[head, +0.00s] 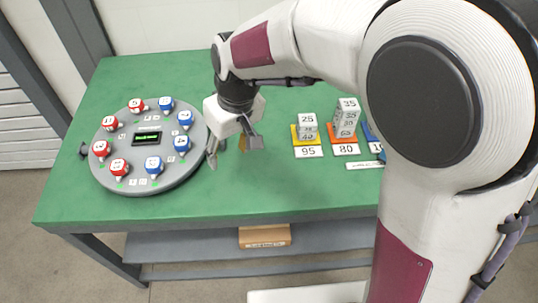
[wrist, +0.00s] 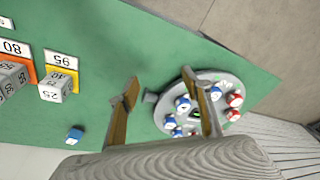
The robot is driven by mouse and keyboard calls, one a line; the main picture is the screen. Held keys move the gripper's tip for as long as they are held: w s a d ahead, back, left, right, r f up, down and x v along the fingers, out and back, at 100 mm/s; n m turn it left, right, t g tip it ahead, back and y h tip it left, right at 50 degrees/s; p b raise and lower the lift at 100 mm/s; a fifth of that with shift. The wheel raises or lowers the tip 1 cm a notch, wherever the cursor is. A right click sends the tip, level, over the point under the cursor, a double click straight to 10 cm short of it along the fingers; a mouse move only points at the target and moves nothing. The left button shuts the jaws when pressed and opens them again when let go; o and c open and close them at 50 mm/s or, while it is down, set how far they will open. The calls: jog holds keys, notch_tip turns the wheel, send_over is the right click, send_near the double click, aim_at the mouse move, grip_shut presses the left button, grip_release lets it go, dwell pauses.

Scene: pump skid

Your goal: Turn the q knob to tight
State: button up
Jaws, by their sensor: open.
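A round grey panel (head: 175,178) lies on the left of the green table, with a ring of red and blue knobs around a small dark display (head: 147,138) with green text. The red knobs include one at the lower left (head: 119,167), and the blue ones include one at the right (head: 182,143). The knob letters are too small to read, so I cannot tell which is q. My gripper (head: 232,150) is open and empty, just right of the panel and above the table. In the wrist view the panel (wrist: 236,77) is partly hidden behind one finger of my gripper (wrist: 160,84).
Number blocks stand on a yellow pad (head: 294,133) and an orange pad (head: 333,148), right of my gripper. A small blue-and-white object (wrist: 75,134) lies on the table in the wrist view. A cardboard box (head: 265,236) sits on the lower shelf. Bare table lies in front of my gripper.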

jog(key=s+d+r+m, duration=0.2)
jog(key=s+d+r, duration=0.2)
jog(key=d, duration=0.4)
jog(key=shift+s+d+h, duration=0.2)
jog(key=shift+s+h, duration=0.1)
jog(key=shift+s, duration=0.5)
jog(key=s+d+r+m+t, duration=0.2)
jog(key=s+d+r, duration=0.1)
jog(key=s+d, duration=0.2)
jog(key=s+d+r+m+t+h, duration=0.1)
jog(key=s+d+r+m+t, duration=0.1)
jog(key=s+d, duration=0.4)
jog(key=shift+s+d+r+m, duration=0.35)
jog(key=shift+d+r, duration=0.5)
jog(key=shift+d, duration=0.65)
dwell(0.6)
